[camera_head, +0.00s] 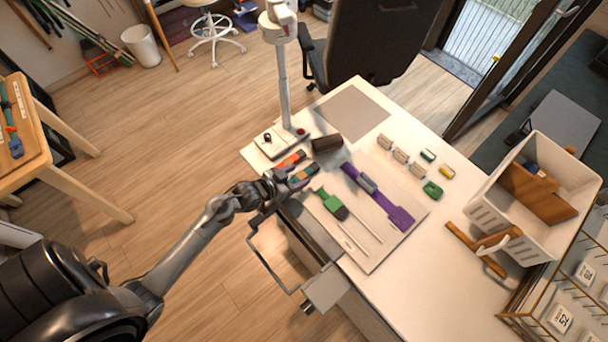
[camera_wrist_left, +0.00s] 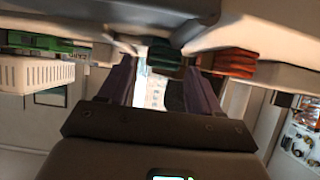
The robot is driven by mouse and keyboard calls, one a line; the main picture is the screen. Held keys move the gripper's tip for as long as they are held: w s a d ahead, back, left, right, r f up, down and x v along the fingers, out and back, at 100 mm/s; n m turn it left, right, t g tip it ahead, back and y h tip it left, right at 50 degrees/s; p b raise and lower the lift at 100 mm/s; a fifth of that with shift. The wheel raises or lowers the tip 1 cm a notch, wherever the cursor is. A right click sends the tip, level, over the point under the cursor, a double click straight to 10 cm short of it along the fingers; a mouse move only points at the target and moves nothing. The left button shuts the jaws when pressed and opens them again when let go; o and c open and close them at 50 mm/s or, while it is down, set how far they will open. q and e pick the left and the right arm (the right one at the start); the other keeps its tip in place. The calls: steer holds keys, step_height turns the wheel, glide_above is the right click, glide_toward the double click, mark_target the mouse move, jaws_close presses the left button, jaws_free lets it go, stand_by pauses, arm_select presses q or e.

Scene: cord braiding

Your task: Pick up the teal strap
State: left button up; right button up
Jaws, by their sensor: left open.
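My left gripper (camera_head: 290,178) is over the near left edge of the white table, with its jaws open. A teal strap (camera_wrist_left: 163,55) shows in the left wrist view between the two purple fingers (camera_wrist_left: 158,85), near their tips. In the head view, a teal and orange piece lies at the fingertips, partly covered by the gripper. An orange-red strap (camera_head: 291,159) lies just beyond; it also shows in the left wrist view (camera_wrist_left: 234,62), right of the teal one. Whether a finger touches the teal strap I cannot tell. My right gripper is out of view.
A dark brown block (camera_head: 326,142) and a lamp post (camera_head: 283,85) stand close to the gripper. A white crate (camera_head: 490,207) stands at the right.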

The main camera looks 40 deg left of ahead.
mark_target(304, 175)
arm_select(q)
steer(key=shift+x, duration=1.35)
steer(key=c, duration=1.1)
steer(key=shift+o, duration=0.2)
